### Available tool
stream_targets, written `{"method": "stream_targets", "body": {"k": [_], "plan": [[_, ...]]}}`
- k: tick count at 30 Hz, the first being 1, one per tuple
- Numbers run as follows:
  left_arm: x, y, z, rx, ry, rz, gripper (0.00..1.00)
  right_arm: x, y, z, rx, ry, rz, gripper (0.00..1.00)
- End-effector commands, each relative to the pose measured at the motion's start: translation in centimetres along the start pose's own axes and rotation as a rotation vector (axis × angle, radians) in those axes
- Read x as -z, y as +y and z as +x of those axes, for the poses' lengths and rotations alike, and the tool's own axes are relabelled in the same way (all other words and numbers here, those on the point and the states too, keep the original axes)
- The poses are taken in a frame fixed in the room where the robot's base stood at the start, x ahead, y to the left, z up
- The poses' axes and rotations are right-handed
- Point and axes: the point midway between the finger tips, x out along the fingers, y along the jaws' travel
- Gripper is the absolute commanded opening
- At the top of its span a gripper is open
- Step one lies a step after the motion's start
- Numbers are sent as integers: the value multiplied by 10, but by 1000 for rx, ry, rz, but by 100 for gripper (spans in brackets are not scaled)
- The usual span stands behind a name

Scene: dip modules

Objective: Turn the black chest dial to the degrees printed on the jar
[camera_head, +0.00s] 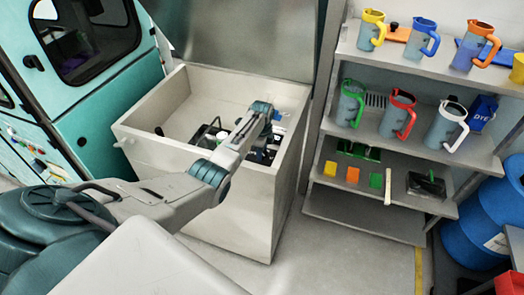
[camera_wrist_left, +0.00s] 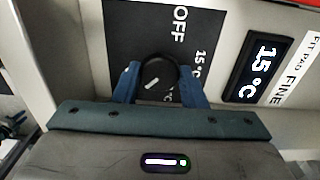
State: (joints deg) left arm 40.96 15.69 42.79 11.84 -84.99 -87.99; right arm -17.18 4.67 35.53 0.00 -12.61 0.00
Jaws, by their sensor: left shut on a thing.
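The black dial (camera_wrist_left: 158,74) has a white pointer line and sits on a black plate (camera_wrist_left: 120,30) marked OFF, 15 °C and a partly hidden °C mark. In the left wrist view my left gripper (camera_wrist_left: 158,82) is shut on the dial, one blue finger on each side. A display (camera_wrist_left: 262,65) beside the plate reads 15 °C. In the head view my left arm reaches into the open pale chest (camera_head: 225,215), and the dial is hidden there. I cannot make out a jar with printed degrees. My right gripper is not in view.
A label (camera_wrist_left: 297,75) by the display reads FIT PAD FINE. A shelf (camera_head: 405,150) with coloured-handled jugs stands at right, beside a blue drum (camera_head: 485,225). The floor between is clear.

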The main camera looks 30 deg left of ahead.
Motion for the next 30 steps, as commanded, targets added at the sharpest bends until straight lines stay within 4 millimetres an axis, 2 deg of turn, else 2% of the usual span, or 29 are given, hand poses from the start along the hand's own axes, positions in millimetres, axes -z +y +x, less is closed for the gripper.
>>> {"method": "stream_targets", "body": {"k": [10, 25, 26, 29, 30], "plan": [[0, -2, -3, 6, 0, 127, 15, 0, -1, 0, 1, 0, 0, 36], [0, -2, -3, 7, -1, 147, 15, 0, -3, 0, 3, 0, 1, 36], [0, -2, -3, 7, -1, 147, 40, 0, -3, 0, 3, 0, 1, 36], [0, -2, -3, 6, -1, 147, 59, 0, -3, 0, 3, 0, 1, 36], [0, -2, -2, 5, -1, 147, 59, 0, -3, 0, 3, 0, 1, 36]]}}
